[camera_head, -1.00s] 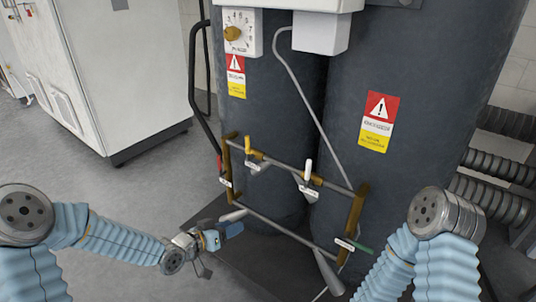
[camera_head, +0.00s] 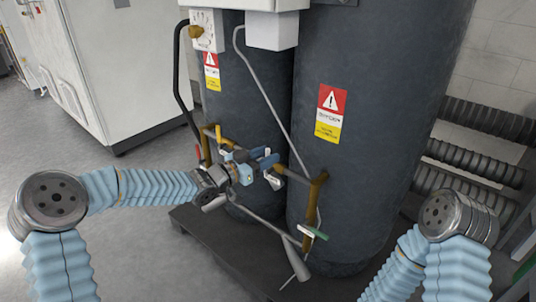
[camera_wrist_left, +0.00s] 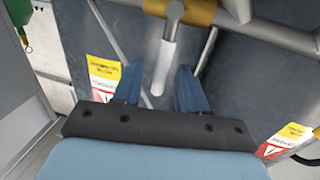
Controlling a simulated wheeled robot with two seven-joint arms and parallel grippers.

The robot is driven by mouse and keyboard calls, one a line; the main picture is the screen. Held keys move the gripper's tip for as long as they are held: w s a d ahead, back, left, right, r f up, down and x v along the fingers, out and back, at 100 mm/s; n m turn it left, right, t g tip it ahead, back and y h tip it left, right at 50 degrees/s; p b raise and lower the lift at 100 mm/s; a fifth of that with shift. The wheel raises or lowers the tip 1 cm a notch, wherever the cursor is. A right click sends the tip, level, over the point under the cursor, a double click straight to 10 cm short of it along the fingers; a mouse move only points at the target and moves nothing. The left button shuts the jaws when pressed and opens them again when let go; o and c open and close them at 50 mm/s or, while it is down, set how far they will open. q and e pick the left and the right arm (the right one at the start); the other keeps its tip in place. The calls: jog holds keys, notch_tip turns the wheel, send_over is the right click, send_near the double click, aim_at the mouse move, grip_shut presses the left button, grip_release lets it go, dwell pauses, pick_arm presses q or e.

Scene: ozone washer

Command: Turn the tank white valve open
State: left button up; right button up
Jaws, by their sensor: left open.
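The white valve handle (camera_wrist_left: 163,66) shows in the left wrist view, hanging down from a gold collar (camera_wrist_left: 185,10) on the silver pipe. My left gripper (camera_head: 264,162) is open at the pipe frame in front of the dark tanks (camera_head: 375,110). In the left wrist view its blue fingers (camera_wrist_left: 160,82) stand on either side of the white handle, with a gap visible on both sides.
On the same pipe frame are a yellow handle (camera_head: 218,132) left of the gripper, a red handle (camera_head: 198,152), and a green handle (camera_head: 314,232) at the lower right. A black hose (camera_head: 178,85) runs along the left. Ribbed pipes (camera_head: 488,122) lie at the right.

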pick_arm(q)
jog(key=shift+w+d, duration=0.4)
grip_shut()
